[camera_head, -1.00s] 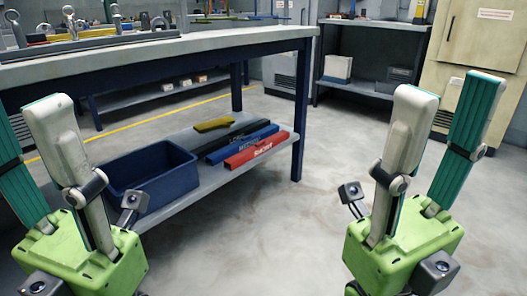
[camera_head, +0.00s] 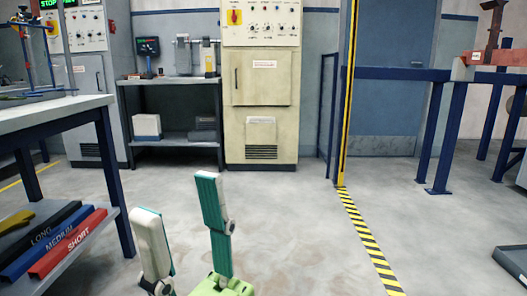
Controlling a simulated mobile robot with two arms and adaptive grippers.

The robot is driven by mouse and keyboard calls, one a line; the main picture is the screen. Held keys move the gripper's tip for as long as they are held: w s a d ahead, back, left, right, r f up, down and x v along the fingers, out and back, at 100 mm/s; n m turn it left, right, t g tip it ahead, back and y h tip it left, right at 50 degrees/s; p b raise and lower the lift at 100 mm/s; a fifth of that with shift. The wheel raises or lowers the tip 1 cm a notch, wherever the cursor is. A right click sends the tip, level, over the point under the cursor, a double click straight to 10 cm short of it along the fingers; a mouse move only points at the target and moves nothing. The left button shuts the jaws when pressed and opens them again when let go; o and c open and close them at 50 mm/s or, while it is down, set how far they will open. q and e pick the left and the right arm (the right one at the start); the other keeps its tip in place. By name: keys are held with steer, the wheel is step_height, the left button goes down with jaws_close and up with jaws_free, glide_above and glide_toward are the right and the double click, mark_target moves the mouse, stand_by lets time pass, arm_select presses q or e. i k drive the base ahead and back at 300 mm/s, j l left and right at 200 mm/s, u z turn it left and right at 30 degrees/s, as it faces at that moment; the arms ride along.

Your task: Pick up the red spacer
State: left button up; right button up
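The red spacer (camera_head: 70,245) is a long red bar marked SHORT. It lies on the lower shelf of the workbench at the left. It is the nearest of the bars on that shelf, beside a blue bar marked MEDIUM (camera_head: 42,248). My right gripper (camera_head: 177,193) rises from the bottom edge, to the right of the red spacer and apart from it. Its two fingers, showing white and teal, are spread with nothing between them. Its green body is cut off by the bottom edge. My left gripper is not in view.
A black bar marked LONG (camera_head: 50,226) and a yellow piece (camera_head: 15,222) also lie on the shelf. The workbench leg (camera_head: 123,228) stands at the shelf's right end. The floor (camera_head: 285,215) ahead is clear. A dark tray (camera_head: 513,262) sits at the lower right.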

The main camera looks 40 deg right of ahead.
mark_target(44, 266)
steer(key=z, duration=4.15)
steer(key=j+u, duration=0.1)
steer(key=u, duration=1.85)
steer(key=i+j+u, duration=0.15)
steer(key=u, duration=0.25)
steer(key=i+j+u, duration=0.15)
steer(key=u, duration=0.25)
steer(key=i+j+u, duration=0.1)
steer(key=u, duration=0.3)
steer(key=i+u, duration=0.25)
steer(key=u, duration=0.15)
steer(key=i+u, duration=0.2)
steer(key=u, duration=0.2)
steer(key=i+l+u, duration=0.3)
steer(key=i+l, duration=0.2)
steer(key=i, duration=0.3)
steer(key=i+l+u, duration=0.25)
steer(key=i+l, duration=0.45)
